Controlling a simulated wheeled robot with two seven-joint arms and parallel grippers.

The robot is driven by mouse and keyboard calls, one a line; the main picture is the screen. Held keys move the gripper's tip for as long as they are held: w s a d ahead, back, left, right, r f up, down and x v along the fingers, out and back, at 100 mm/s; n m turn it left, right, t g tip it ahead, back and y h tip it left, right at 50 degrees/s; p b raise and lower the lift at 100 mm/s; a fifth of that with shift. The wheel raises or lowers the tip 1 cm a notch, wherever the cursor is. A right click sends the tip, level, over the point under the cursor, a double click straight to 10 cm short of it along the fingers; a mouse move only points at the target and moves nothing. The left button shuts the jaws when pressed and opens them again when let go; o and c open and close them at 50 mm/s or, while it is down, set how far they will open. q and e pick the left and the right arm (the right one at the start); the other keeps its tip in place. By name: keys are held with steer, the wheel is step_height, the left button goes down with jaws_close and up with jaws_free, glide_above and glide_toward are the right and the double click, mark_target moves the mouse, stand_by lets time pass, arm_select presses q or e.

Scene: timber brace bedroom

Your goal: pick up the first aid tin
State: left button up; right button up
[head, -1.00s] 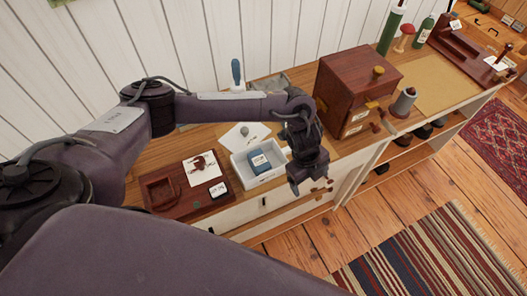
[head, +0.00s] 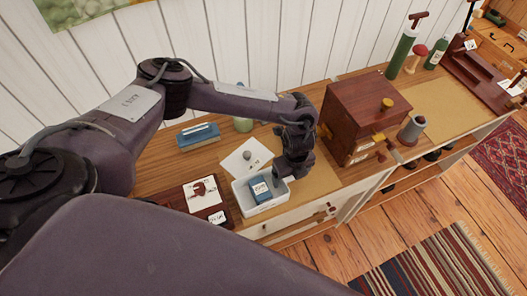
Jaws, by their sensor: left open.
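A small blue box with a white label, which looks like the first aid tin (head: 260,189), lies in a white open tray (head: 247,208) on the wooden worktop. The label is too small to read. My left gripper (head: 281,184) points down at the right side of the tray, close beside the box. It is open, and its fingertips are small and dark, so I cannot tell whether they touch the box. My right gripper is not in view.
A dark red cabinet (head: 362,112) stands just right of my left gripper. A white card (head: 246,158) lies behind the tray. A dark wooden tray (head: 178,202) with cards is at left, and a blue block-like item (head: 198,137) stands behind.

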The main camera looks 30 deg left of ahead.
arm_select(q)
steer(key=shift+w+f, duration=0.2)
steer(key=shift+f, duration=1.15)
steer(key=shift+c, duration=2)
steer(key=c, duration=1)
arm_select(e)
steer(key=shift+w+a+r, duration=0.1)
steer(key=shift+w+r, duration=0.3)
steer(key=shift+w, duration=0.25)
